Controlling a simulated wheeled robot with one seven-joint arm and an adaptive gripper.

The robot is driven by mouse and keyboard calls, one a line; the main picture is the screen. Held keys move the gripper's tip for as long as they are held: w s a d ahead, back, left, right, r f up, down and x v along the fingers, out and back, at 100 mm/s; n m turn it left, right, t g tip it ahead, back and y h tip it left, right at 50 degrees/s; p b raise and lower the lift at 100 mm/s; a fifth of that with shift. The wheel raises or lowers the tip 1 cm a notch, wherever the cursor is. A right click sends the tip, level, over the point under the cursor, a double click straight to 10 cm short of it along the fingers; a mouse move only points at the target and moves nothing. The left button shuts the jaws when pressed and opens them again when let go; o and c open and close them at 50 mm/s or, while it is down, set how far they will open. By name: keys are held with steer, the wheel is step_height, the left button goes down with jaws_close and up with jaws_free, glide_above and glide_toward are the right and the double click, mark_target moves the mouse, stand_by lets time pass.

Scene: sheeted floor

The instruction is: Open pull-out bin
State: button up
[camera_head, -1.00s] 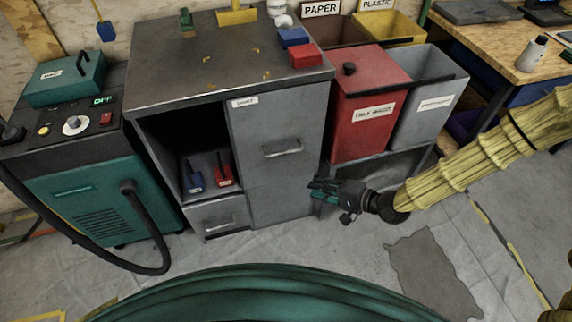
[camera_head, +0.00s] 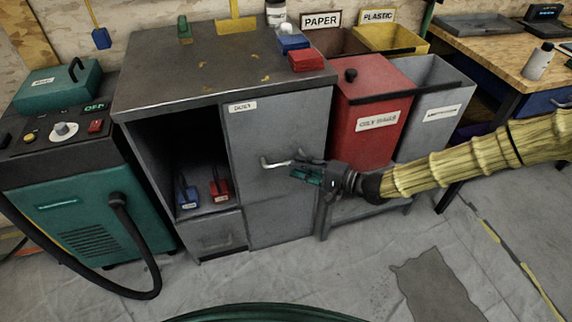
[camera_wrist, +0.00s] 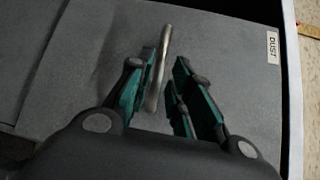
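The grey bin front (camera_head: 285,130) with a "DUST" label (camera_head: 243,106) sits in the right half of the grey cabinet and looks flush with it. Its metal bar handle (camera_head: 270,163) is on the front's middle. My gripper (camera_head: 300,172), with teal fingers, is at the handle's right end. In the wrist view, my gripper (camera_wrist: 167,62) is open, and the handle (camera_wrist: 160,65) lies between the fingers, close to the left one. I cannot tell whether they touch. The label (camera_wrist: 272,48) shows at the upper right there.
An open shelf with blue and red brushes (camera_head: 219,188) is left of the bin front, above a small drawer (camera_head: 215,238). A red bin (camera_head: 372,110) and a grey bin (camera_head: 430,105) stand right. A teal machine (camera_head: 90,215) with a hose stands left.

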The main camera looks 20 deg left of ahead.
mark_target(286, 162)
steer(key=shift+x, duration=2.5)
jaws_close()
